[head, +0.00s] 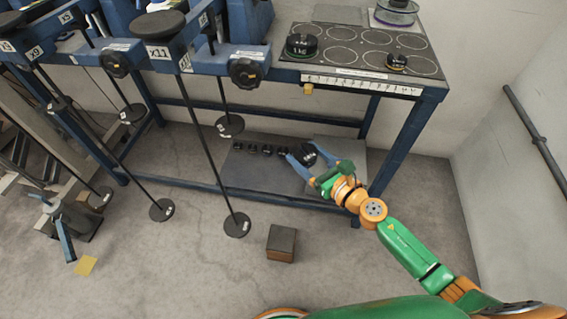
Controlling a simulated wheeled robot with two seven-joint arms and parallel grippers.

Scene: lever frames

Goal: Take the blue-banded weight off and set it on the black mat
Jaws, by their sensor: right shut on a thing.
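My right gripper (308,160) reaches in from the lower right, under the blue bench, and is shut on a black weight (309,152). The weight has white marking; I cannot make out a blue band on it. It is at the right end of a row of small black weights (252,149), over a dark grey mat-like sheet (250,178) low under the bench. I cannot tell whether the held weight touches the sheet or hangs above it. My left gripper is not in view.
On the bench top, a green-banded weight (301,45) and a yellow-banded weight (396,62) stand on a board with ringed places (340,55). Long rods with round feet (237,225) hang on the left. A brown-topped block (281,242) stands on open floor.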

